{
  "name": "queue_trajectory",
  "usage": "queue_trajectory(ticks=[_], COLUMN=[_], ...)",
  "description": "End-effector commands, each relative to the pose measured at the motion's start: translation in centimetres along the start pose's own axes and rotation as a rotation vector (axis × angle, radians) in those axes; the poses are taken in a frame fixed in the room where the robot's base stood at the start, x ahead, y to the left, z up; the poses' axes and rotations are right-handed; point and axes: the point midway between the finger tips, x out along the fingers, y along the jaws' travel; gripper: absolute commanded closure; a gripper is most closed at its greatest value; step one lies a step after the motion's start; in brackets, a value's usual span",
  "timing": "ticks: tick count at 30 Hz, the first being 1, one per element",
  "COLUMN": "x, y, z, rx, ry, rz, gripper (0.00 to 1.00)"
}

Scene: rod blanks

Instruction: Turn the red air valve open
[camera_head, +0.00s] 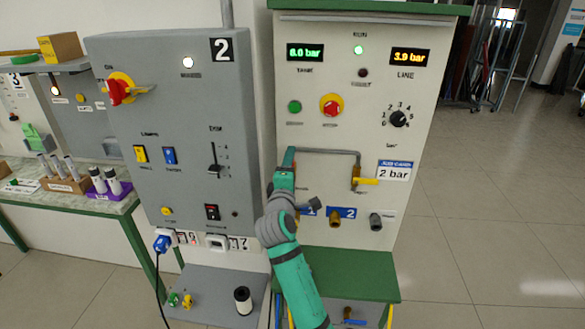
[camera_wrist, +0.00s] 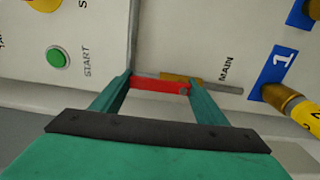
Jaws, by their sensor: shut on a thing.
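The red air valve's lever (camera_wrist: 160,86) lies between the two teal fingers of my gripper (camera_wrist: 160,84) in the wrist view. The fingers are shut on it from both ends. Its brass body (camera_wrist: 182,77) sits on a grey pipe beside the MAIN label, and the lever looks roughly in line with that pipe. In the head view my gripper (camera_head: 287,162) is at the left end of the pipe on the white panel (camera_head: 430,105), and it hides the red lever there.
Outlets, including a brass one (camera_head: 335,219), protrude below. A green ledge (camera_head: 350,274) juts out underneath. A grey panel (camera_head: 180,130) stands at left.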

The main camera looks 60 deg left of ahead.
Motion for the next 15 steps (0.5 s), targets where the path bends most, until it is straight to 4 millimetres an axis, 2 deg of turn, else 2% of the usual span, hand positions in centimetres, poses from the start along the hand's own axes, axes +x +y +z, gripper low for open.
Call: queue_trajectory(ticks=[1, 3, 11, 15], x=[-0.01, -0.01, 0.01, -0.66], y=[0.00, -0.01, 0.00, 0.00], z=[-0.16, -0.15, 0.04, 0.06], rx=[-0.003, -0.002, -0.001, 0.000], ry=[0.003, 0.002, -0.001, -0.001], rz=[0.001, 0.000, 0.000, 0.001], gripper=[0.28, 0.14, 0.14, 0.14])
